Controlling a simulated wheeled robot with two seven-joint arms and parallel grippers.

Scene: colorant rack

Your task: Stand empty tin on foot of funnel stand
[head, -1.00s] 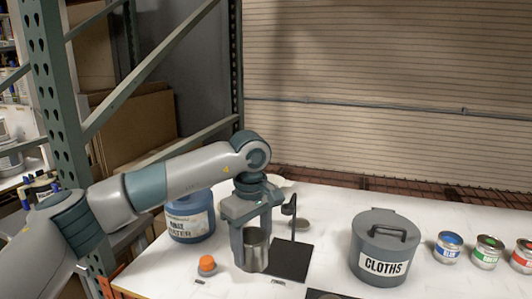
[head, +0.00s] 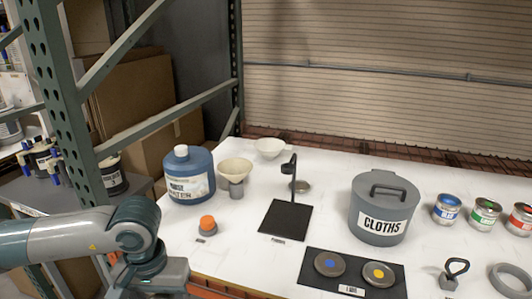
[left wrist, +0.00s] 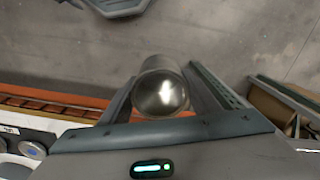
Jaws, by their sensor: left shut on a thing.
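My left gripper (left wrist: 162,78) is shut on the empty tin (left wrist: 160,95), a shiny metal cylinder seen into its open mouth in the left wrist view. In the head view my left arm is at the lower left, and its gripper body (head: 165,280) is cut by the bottom edge. The tin and fingertips are out of the head view. The funnel stand (head: 292,180) is a black post with a flat square foot (head: 285,221) on the white table. The foot is bare. The gripper is left of and nearer than the foot. My right gripper is not in view.
A cream funnel (head: 235,167), blue water jug (head: 187,177) and orange-capped item (head: 207,224) stand left of the stand. The cloths bin (head: 383,215) is right. A black mat (head: 350,287) with two lids lies in front. Paint cans (head: 446,209) stand far right.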

